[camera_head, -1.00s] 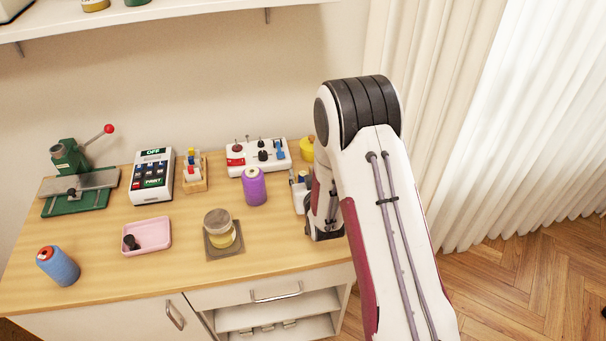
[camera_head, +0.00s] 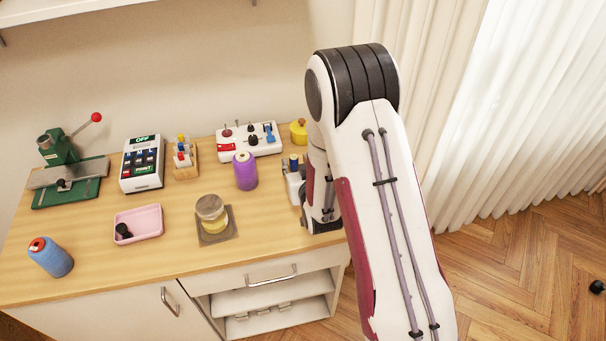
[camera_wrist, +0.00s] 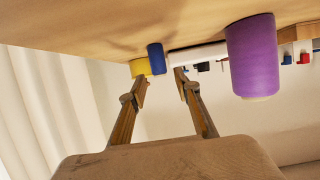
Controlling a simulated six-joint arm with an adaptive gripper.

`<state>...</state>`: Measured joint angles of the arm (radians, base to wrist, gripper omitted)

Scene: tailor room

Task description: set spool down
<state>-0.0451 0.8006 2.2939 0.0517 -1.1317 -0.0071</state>
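A purple spool (camera_head: 245,171) stands upright on the wooden table, right of centre. It shows large at the right of the upside-down wrist view (camera_wrist: 252,57).
The table (camera_head: 100,225) also holds a pink tray (camera_head: 150,222), a jar (camera_head: 211,209) on a square base, a green press (camera_head: 58,150), a keypad box (camera_head: 143,163), a white switch box (camera_head: 250,141) and a yellow pot (camera_head: 299,132). Bare wood lies between the tray and the blue spool.

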